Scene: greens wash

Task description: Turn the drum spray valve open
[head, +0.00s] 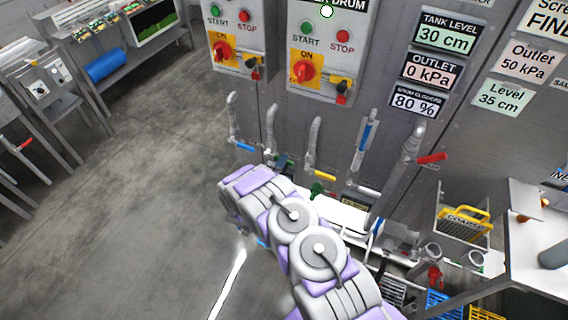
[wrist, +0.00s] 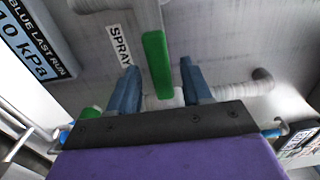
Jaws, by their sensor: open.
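In the wrist view a green lever handle (wrist: 157,62) sits on a grey pipe next to a label reading "SPRAY" (wrist: 120,45). My gripper (wrist: 160,72) is open, with one blue-grey finger on each side of the green handle as seen from the wrist. Whether either finger touches the handle, I cannot tell. The handle appears in line with the pipe that runs up the picture. In the head view my purple and white arm reaches toward the pipe wall and hides the gripper and the handle's surroundings.
Pipes with blue (head: 245,147), yellow (head: 325,177) and red (head: 432,158) handles line the wall. Control boxes with red rotary switches (head: 303,71) hang above. Another green part (wrist: 90,113) is left of the fingers. Open floor (head: 130,200) lies left.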

